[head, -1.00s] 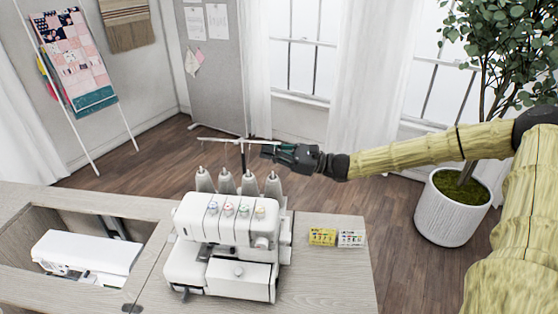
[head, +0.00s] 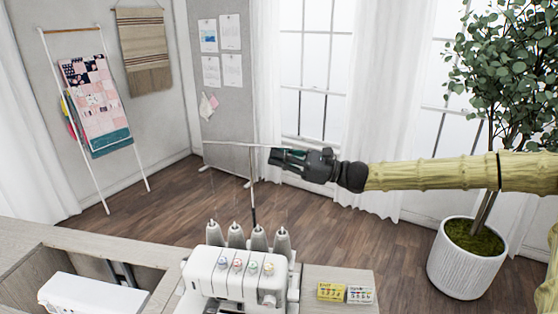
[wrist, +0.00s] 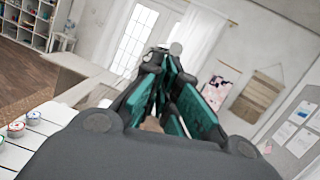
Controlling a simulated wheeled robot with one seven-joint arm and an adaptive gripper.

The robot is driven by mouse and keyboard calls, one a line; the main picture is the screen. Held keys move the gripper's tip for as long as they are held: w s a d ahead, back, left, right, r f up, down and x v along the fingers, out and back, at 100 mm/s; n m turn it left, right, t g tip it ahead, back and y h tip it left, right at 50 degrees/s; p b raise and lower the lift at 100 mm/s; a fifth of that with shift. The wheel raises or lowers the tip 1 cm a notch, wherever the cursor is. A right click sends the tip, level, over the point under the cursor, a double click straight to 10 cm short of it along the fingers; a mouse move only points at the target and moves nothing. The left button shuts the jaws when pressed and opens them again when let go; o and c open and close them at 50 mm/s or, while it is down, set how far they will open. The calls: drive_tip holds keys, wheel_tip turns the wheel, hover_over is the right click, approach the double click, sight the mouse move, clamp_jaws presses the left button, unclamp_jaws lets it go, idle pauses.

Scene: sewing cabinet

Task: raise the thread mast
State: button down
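The thread mast (head: 253,190) is a thin dark and light post behind the white overlock machine (head: 222,279). A slim pale crossbar (head: 235,144) tops it, well above the grey thread cones (head: 259,243). Faint threads hang from the bar. My gripper (head: 274,156) is at the right end of the crossbar, its fingers closed around that end. In the wrist view, my gripper's teal-padded fingers (wrist: 162,62) converge at their tips beside a small pale round end (wrist: 176,48); the exact contact is hard to see.
Yellow and white small boxes (head: 331,291) lie on the cabinet top right of the machine. A white sewing machine (head: 90,294) sits in the left recess. A potted plant (head: 467,265) stands at right. Air around the mast is clear.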

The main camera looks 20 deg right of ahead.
drive_tip(key=shift+r, duration=0.1)
drive_tip(key=s+d+f+b, duration=0.4)
drive_tip(key=d+f+b, duration=0.1)
drive_tip(key=d, duration=0.4)
drive_tip(key=shift+f, duration=0.75)
